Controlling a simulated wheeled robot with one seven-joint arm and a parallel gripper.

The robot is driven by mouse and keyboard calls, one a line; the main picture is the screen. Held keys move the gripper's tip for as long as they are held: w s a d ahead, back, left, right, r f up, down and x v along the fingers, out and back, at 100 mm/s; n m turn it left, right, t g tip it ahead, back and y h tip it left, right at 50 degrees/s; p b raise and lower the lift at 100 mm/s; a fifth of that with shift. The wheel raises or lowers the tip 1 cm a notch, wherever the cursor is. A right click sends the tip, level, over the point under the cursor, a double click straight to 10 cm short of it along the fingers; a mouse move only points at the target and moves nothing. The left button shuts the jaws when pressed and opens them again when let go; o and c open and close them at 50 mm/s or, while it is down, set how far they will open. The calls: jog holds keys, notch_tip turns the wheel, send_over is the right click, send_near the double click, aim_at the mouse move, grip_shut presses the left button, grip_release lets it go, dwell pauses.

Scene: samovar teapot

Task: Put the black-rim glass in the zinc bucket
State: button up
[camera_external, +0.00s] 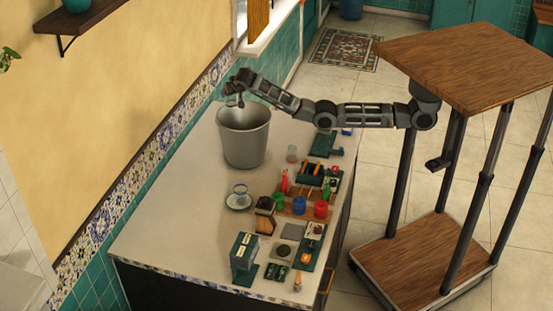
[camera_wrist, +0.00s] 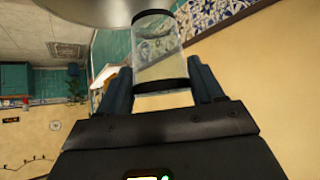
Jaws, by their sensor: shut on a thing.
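The black-rim glass (camera_wrist: 158,55) is clear, with a black band at each end. In the wrist view it sits between the two dark fingers of my gripper (camera_wrist: 160,86), which is shut on it. In the external view my gripper (camera_external: 236,98) is over the mouth of the zinc bucket (camera_external: 244,142), near its far rim; the glass is too small to make out clearly there. The bucket is grey, upright and wide-mouthed, at the far part of the counter. A grey curved surface at the top of the wrist view looks like the bucket (camera_wrist: 100,8).
The pale counter (camera_external: 165,235) has free room left of the bucket. A glass on a saucer (camera_external: 238,203) stands nearer the camera. Red, green and blue cups and several boxes crowd the right side. A tiled wall (camera_external: 150,165) runs along the left.

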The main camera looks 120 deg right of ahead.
jog(key=s+d+m+g+b, duration=0.2)
jog(key=s+d+m+g, duration=0.15)
jog(key=s+d, duration=0.7)
jog(key=shift+y, duration=0.4)
notch_tip(320, 180, down, 22)
jog(key=shift+a+f, duration=0.1)
jog(key=shift+f, duration=0.05)
jog(key=shift+f, duration=0.1)
jog(key=o, duration=0.9)
jog(key=shift+r, duration=0.2)
notch_tip(320, 180, up, 9)
jog(key=a, duration=0.2)
jog(key=shift+w, duration=0.4)
